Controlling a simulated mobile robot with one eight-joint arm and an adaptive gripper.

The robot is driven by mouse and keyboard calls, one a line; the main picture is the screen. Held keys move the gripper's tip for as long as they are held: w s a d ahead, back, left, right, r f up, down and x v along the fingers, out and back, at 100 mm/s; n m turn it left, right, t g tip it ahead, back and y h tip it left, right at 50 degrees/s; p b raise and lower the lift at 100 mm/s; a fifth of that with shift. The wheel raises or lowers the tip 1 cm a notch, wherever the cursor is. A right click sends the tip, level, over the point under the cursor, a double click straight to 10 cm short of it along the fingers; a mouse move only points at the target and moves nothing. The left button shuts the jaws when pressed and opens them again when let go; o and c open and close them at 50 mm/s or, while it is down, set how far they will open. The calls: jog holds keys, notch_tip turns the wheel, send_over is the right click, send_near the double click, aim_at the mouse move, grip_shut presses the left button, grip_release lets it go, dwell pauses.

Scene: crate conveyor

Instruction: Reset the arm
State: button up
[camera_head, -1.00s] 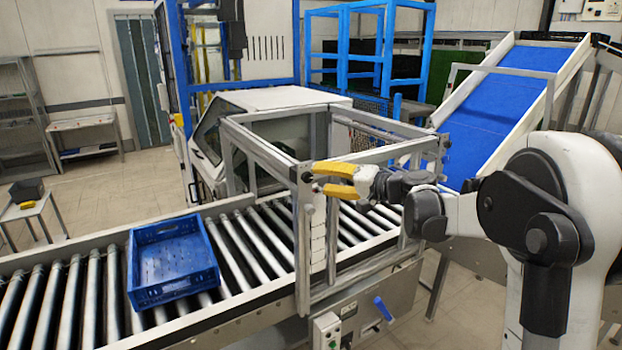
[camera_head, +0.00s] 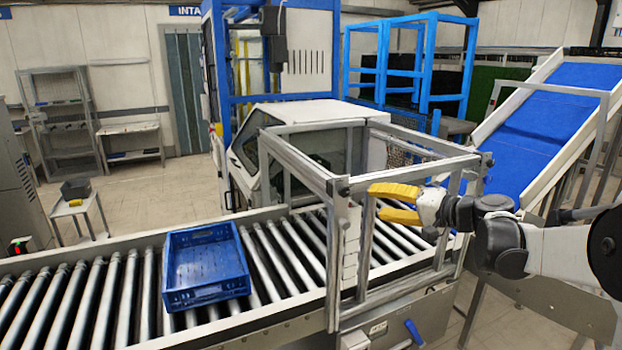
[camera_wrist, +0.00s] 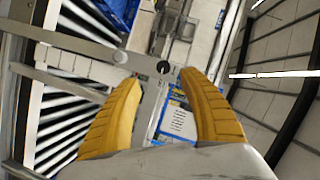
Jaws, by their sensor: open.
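My gripper (camera_head: 396,203) has two yellow fingers. In the head view it is held up at the right, in front of the grey metal frame (camera_head: 400,141) over the conveyor, pointing left. The fingers stand apart with nothing between them. The wrist view also shows my gripper (camera_wrist: 158,82) open and empty, with the frame's bars (camera_wrist: 70,42) close beyond the fingertips. I cannot tell whether the fingers touch the frame. A blue crate (camera_head: 207,296) sits on the rollers to the left of the frame. It looks empty.
The roller conveyor (camera_head: 110,290) runs across the front. A white machine cover (camera_head: 305,112) stands behind it, and a blue sloped belt (camera_head: 520,135) rises at the right. A small table (camera_head: 75,207) with a dark bin stands at the left. Open floor (camera_head: 150,190) lies behind the conveyor.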

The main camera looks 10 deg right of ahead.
jog(key=s+a+f+n+g+h+b, duration=0.2)
jog(key=s+a+f+g+h+b, duration=0.2)
jog(key=s+a+f+b, duration=0.55)
jog(key=s+d+f+n+h+b, duration=0.1)
jog(key=s+f+h+b, duration=0.1)
jog(key=s+f, duration=0.7)
jog(key=s+d+f+n+g+h+b, duration=0.1)
jog(key=s+d+f+n+h+b, duration=0.1)
jog(key=s+f, duration=0.8)
jog(key=s+h+b, duration=0.1)
jog(key=s, duration=0.2)
jog(key=shift+s+f+h, duration=0.25)
jog(key=shift+s+h, duration=0.05)
jog(key=shift+h, duration=0.1)
